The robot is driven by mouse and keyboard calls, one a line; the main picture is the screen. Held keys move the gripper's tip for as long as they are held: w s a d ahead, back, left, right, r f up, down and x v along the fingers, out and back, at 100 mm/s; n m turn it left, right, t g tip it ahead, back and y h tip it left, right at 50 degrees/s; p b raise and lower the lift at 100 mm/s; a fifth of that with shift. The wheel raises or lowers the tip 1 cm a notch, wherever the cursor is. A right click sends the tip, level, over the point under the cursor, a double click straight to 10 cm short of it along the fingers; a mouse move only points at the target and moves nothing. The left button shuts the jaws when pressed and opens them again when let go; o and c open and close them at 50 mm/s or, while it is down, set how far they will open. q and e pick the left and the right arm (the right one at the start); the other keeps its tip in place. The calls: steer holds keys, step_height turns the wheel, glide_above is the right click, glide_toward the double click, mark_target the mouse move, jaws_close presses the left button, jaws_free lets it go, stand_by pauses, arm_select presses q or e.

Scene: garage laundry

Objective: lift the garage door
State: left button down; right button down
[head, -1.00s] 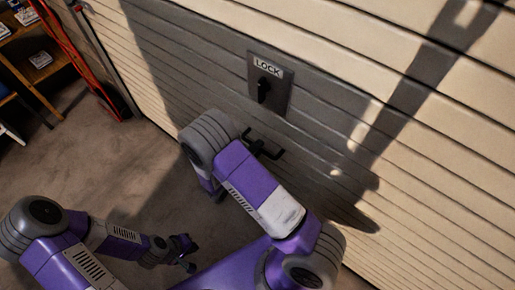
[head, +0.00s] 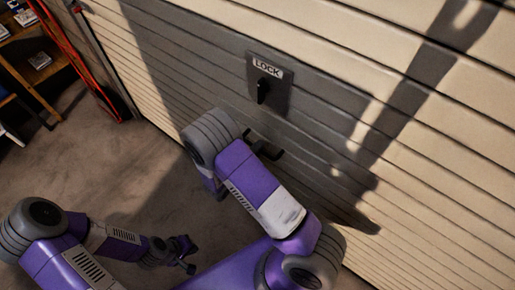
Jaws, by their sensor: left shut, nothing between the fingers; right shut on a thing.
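The garage door (head: 400,155) is a wall of cream horizontal slats, partly in shadow, and its lower edge is at the floor where I can see it. A lock plate (head: 283,98) marked LOCK, with a dark turn knob (head: 263,91) pointing down, is on it. A black door handle (head: 275,153) sits below the plate, partly hidden behind my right arm. My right arm bends in front of the door, and its gripper is hidden behind the arm links. My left gripper (head: 188,262) is shut and empty, low over the floor, well away from the door.
A wooden shelf (head: 38,69) with small boxes stands at the upper left. A red-framed object (head: 72,55) leans beside it near the door's left edge. The concrete floor (head: 110,165) between the shelf and my arms is clear.

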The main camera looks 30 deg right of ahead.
steer(key=shift+r, duration=0.15)
step_height(320, 180, up, 24)
steer(key=p, duration=2.2)
steer(key=shift+r+p, duration=0.1)
steer(key=shift+p, duration=0.3)
steer(key=c, duration=1.1)
jaws_free()
steer(key=shift+c, duration=0.2)
glide_toward(258, 101)
steer(key=shift+x, duration=1)
